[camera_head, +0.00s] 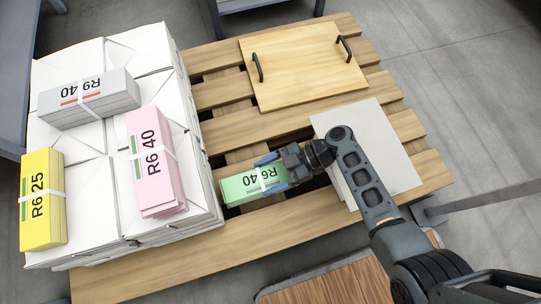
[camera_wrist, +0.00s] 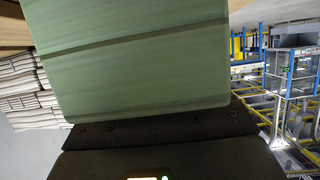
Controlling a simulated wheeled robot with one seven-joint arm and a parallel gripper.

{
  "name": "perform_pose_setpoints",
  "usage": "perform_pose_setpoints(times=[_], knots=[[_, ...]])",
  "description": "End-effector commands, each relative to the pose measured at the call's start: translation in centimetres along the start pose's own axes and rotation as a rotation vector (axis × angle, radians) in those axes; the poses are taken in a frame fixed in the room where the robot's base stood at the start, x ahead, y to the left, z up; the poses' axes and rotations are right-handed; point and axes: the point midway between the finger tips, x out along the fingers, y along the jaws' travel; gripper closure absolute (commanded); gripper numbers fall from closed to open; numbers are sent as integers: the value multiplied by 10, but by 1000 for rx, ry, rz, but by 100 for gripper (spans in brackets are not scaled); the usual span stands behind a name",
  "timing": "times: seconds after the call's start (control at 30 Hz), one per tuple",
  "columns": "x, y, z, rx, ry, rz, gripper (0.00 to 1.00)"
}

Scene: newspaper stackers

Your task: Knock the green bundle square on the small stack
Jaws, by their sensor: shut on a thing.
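The green bundle (camera_head: 238,187), marked R6/40 with a white band, is in my gripper (camera_head: 270,174). The two blue-tipped fingers are shut on it near its right end. It is over the middle of the pallet, and its height above the slats is hard to tell. In the wrist view the green bundle (camera_wrist: 130,60) fills the upper middle, tilted. The small stack (camera_head: 390,150) is low, pale and flat-topped, on the right of the pallet. My arm crosses over it and hides part of it. The green bundle is left of this stack, apart from it.
A tall white stack (camera_head: 85,150) on the left carries grey (camera_head: 90,105), pink (camera_head: 155,175) and yellow (camera_head: 42,220) bundles. A wooden board with two black handles (camera_head: 300,70) lies at the pallet's back. Bare pallet slats (camera_head: 225,95) show between. Paper edges (camera_wrist: 18,85) show at left in the wrist view.

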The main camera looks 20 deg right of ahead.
Motion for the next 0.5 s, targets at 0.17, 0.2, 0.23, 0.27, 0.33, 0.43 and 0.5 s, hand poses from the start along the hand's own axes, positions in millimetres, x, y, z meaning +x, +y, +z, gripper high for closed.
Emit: perform_pose_setpoints(times=[0.17,0.2,0.23,0.27,0.33,0.43,0.5], knots=[[2,1,-3,-3,2,0,100],[3,1,-3,-3,3,0,100],[3,1,-3,-3,3,0,100],[4,1,-3,-3,3,0,100],[5,1,-4,-3,3,0,100],[6,1,-4,-3,3,0,100],[7,1,-5,-3,3,0,100]])
